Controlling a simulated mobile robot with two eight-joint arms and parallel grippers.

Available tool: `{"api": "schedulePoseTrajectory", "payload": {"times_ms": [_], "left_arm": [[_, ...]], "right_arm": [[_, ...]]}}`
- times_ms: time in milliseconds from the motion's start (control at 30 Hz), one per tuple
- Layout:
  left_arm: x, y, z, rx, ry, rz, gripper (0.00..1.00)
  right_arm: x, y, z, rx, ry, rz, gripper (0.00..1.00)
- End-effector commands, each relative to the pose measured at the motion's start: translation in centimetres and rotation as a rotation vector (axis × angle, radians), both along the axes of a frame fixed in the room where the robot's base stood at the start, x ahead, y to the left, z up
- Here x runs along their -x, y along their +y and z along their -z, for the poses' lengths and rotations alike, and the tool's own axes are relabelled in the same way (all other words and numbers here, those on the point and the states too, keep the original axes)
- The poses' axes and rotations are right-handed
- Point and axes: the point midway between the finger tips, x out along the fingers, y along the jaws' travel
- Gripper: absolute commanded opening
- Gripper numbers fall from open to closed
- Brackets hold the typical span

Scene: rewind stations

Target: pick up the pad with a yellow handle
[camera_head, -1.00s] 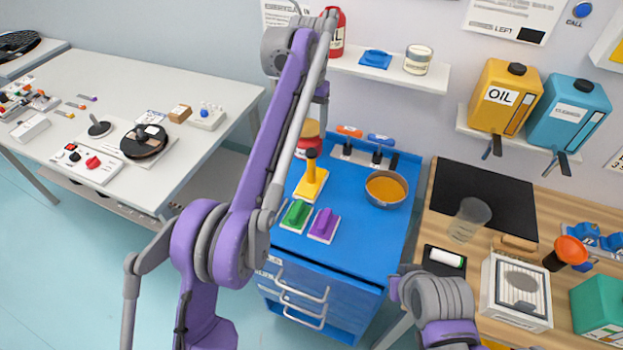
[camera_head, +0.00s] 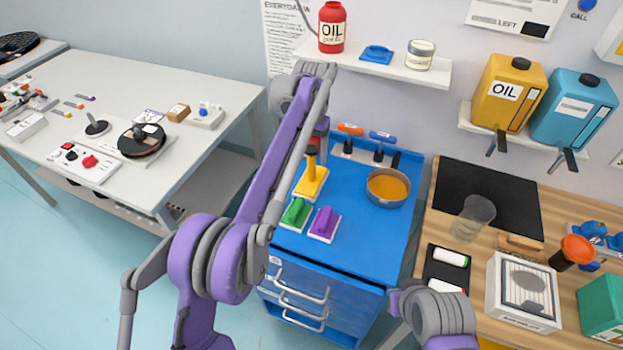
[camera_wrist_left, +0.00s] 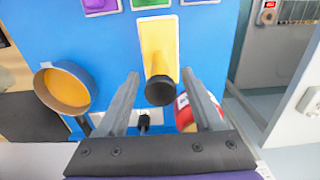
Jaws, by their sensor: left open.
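The pad with a yellow handle (camera_head: 311,186) lies on the blue cabinet top (camera_head: 355,225), its handle upright. In the left wrist view, the yellow pad (camera_wrist_left: 158,40) has a pale rim, and its post ends in a dark round knob. My left gripper (camera_wrist_left: 160,76) is open, with its fingertips on either side of the post and the knob between the fingers. I cannot tell whether they touch it. In the head view, my own arm hides most of this gripper. My right gripper is not in view; only part of that arm shows.
A green pad (camera_head: 296,214) and a purple pad (camera_head: 325,224) lie just in front of the yellow one. A pan (camera_head: 388,188) of orange content stands to the right. Orange-handled (camera_head: 350,129) and blue-handled (camera_head: 382,136) tools are behind. A shelf (camera_head: 430,75) hangs above.

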Motion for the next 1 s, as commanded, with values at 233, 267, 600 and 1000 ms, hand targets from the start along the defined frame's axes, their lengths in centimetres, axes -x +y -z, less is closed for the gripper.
{"api": "schedulePoseTrajectory", "payload": {"times_ms": [233, 267, 600, 1000], "left_arm": [[-0.03, 0.01, -0.09, 0.000, 0.000, 0.000, 0.56], [-0.03, 0.01, -0.09, 0.000, 0.000, 0.000, 0.50], [-0.02, 0.00, -0.09, 0.000, 0.000, 0.000, 0.00], [-0.02, 0.00, -0.10, 0.000, 0.000, 0.000, 0.00]], "right_arm": [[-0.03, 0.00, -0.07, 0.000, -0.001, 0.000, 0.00], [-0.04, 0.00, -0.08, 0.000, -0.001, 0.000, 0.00], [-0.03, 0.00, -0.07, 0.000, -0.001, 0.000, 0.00], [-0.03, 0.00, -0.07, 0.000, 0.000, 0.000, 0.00]]}}
